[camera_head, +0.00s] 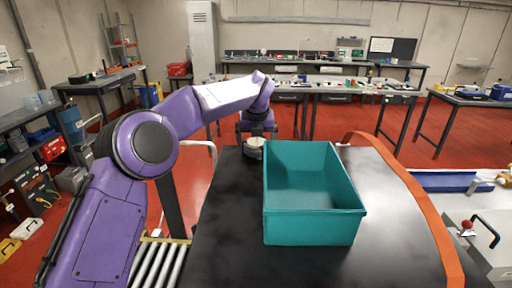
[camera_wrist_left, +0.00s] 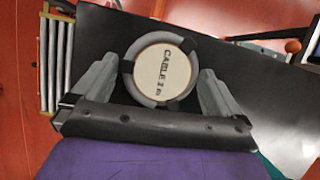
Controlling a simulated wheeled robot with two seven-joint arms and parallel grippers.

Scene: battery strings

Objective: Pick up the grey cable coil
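In the head view the coil (camera_head: 254,149) is small and partly hidden below my left gripper, left of the teal bin. My left gripper (camera_wrist_left: 160,66) is open, with one grey finger on each side of the coil; the gaps look narrow, and I cannot tell whether either finger touches it. In the head view my left gripper (camera_head: 255,136) points down at the coil. My right gripper is not in view.
An empty teal bin (camera_head: 315,225) stands on the black table (camera_head: 232,225), close to the right of the coil. An orange band (camera_head: 425,205) edges the table's right side. A roller conveyor (camera_head: 158,262) is at the lower left.

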